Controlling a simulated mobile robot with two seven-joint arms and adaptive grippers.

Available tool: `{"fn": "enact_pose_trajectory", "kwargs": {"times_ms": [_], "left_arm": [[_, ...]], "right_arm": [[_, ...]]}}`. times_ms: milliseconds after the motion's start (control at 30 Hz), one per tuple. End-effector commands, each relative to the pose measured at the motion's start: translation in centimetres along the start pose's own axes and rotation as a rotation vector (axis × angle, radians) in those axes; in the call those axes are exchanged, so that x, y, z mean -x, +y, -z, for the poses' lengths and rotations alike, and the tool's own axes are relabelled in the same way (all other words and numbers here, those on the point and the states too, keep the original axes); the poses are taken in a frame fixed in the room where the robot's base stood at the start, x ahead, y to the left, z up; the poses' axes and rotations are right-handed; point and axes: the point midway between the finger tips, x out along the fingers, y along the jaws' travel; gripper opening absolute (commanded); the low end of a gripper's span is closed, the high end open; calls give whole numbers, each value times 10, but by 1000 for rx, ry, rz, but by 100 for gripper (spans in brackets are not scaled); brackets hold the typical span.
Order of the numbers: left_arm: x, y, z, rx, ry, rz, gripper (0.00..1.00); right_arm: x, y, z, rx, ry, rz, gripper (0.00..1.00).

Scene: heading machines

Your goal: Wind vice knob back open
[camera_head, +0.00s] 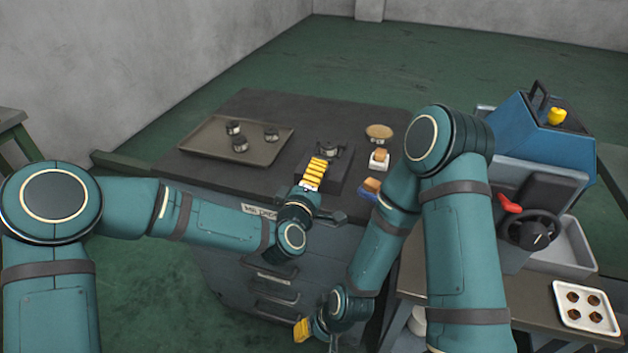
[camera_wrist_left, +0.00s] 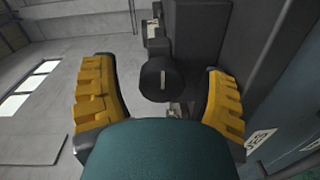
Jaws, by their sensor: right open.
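The dark vice (camera_head: 346,176) stands on the dark bench top, with a small black round part (camera_head: 330,149) on it. My left gripper (camera_head: 314,173) is over the vice's left side and hides part of it. In the left wrist view a black round knob (camera_wrist_left: 157,80) with a pale line mark lies between the two yellow fingers of the left gripper (camera_wrist_left: 162,68). The fingers are apart, with a gap on both sides of the knob. My right gripper (camera_head: 303,328) is low in front of the bench drawers, open, with no object seen in it.
A tray (camera_head: 200,146) with three dark round parts is at the bench's back left. A wooden-topped round item (camera_head: 379,132) and small blocks stand right of the vice. A blue machine (camera_head: 560,140) with a handwheel and a white tray (camera_head: 565,321) are at right.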

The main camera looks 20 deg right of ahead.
Motion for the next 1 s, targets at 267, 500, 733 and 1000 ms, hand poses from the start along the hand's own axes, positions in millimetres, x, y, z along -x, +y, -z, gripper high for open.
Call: {"fn": "enact_pose_trajectory", "kwargs": {"times_ms": [267,500,733,1000], "left_arm": [[0,-2,1,0,1,3,75],[0,-2,1,-76,6,4,75],[0,-2,0,-364,23,5,75],[0,-2,0,-744,46,5,75]], "right_arm": [[0,0,0,0,0,0,47],[0,0,0,0,0,0,47],[0,0,0,0,0,0,47],[0,0,0,0,0,0,47]]}}
